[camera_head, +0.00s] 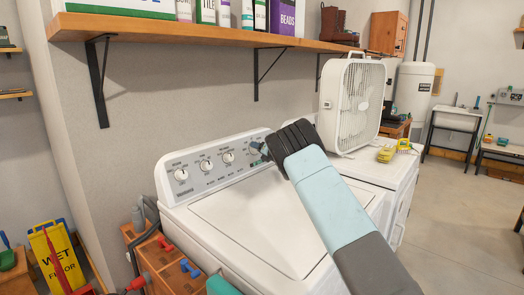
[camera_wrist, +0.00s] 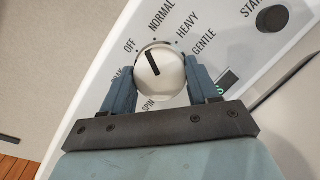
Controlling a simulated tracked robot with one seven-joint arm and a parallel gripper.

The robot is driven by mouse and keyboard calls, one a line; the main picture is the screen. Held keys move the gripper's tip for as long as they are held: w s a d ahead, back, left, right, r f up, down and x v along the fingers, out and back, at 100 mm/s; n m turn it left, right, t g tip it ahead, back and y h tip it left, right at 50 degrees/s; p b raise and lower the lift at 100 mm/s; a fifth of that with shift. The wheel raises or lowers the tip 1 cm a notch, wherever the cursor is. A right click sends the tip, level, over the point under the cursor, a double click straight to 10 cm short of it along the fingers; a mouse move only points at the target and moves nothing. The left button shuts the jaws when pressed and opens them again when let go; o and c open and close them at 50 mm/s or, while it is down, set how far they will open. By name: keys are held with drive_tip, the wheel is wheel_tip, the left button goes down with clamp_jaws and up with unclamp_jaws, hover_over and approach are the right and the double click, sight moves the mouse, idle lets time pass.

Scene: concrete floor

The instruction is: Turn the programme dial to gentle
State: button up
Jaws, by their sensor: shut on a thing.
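The programme dial (camera_wrist: 160,73) is a round white knob with a black pointer mark, on the washer's panel. In the wrist view its pointer aims up and slightly left, between OFF and NORMAL. The GENTLE label (camera_wrist: 204,41) is to the upper right, past HEAVY. My gripper (camera_wrist: 160,85) has one blue finger on each side of the dial and is shut on it. In the head view my gripper (camera_head: 261,150) is at the right part of the washer's control panel (camera_head: 215,170) and mostly hides the dial it holds.
The panel has other knobs (camera_head: 181,175) to the left. A dark START button (camera_wrist: 272,18) is right of the dial. A white box fan (camera_head: 350,105) and a yellow item (camera_head: 386,154) stand on the neighbouring machine. A wooden shelf (camera_head: 200,32) with bottles runs above.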

drive_tip(key=m+h, duration=0.1)
drive_tip(key=m, duration=0.4)
drive_tip(key=shift+r+h, duration=0.1)
drive_tip(key=shift+h, duration=0.3)
drive_tip(key=m+h, duration=0.1)
drive_tip(key=m, duration=0.3)
drive_tip(key=shift+m+g, duration=0.4)
drive_tip(key=m+g+h, duration=0.1)
drive_tip(key=m, duration=0.3)
drive_tip(key=shift+f+m+g, duration=0.2)
drive_tip(key=shift+m+g, duration=0.6)
drive_tip(key=shift+m, duration=1.2)
drive_tip(key=shift+f+m, duration=0.1)
drive_tip(key=shift+m, duration=0.2)
drive_tip(key=o, duration=1.1)
drive_tip(key=shift+w, duration=0.1)
drive_tip(key=shift+c, duration=0.2)
drive_tip(key=shift+a+r, duration=0.1)
drive_tip(key=shift+r, duration=0.1)
